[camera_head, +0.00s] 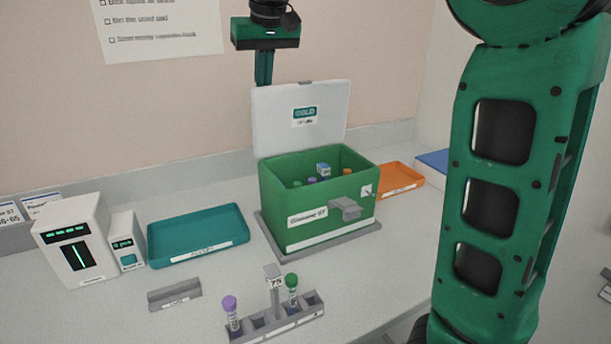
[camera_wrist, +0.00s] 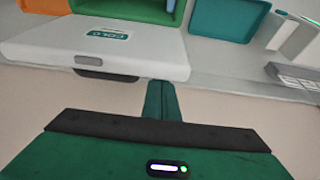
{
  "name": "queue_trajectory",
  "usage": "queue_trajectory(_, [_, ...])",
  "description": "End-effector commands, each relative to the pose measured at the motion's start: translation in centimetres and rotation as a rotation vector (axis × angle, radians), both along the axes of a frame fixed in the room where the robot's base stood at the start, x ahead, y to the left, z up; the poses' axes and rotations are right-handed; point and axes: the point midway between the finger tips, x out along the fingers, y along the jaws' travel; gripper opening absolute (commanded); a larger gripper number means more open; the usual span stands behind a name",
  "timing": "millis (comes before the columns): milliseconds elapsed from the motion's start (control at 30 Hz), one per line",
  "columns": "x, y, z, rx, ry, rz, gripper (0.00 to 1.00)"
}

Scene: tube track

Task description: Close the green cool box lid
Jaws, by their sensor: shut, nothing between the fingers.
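The green cool box (camera_head: 315,209) stands on the bench with its white lid (camera_head: 282,120) open and roughly upright at the back. The lid's face carries a COLD label. Inside the box, several small capped items show. In the wrist view the lid (camera_wrist: 150,45) lies just beyond my fingertips, with part of the green box (camera_wrist: 145,10) past it. My gripper (camera_head: 263,78) is shut and empty, pointing down at the lid's top left edge, seemingly behind it; its fingers also show in the wrist view (camera_wrist: 160,88). I cannot tell whether they touch the lid.
A teal tray (camera_head: 198,257), two white devices (camera_head: 75,205) and a tube rack (camera_head: 277,325) with capped tubes stand left and in front. An orange tray (camera_head: 400,180) and a blue item (camera_head: 432,160) are to the right. The wall is close behind.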

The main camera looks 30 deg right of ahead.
Motion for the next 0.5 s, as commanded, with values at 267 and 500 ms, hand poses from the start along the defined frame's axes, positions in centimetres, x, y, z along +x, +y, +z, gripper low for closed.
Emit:
queue_trajectory(267, [-1.8, 0.1, 0.1, -0.002, 0.011, 0.003, 0.0])
queue_trajectory(500, [-1.9, 0.0, 0.4, -0.001, 0.004, 0.001, 0.0])
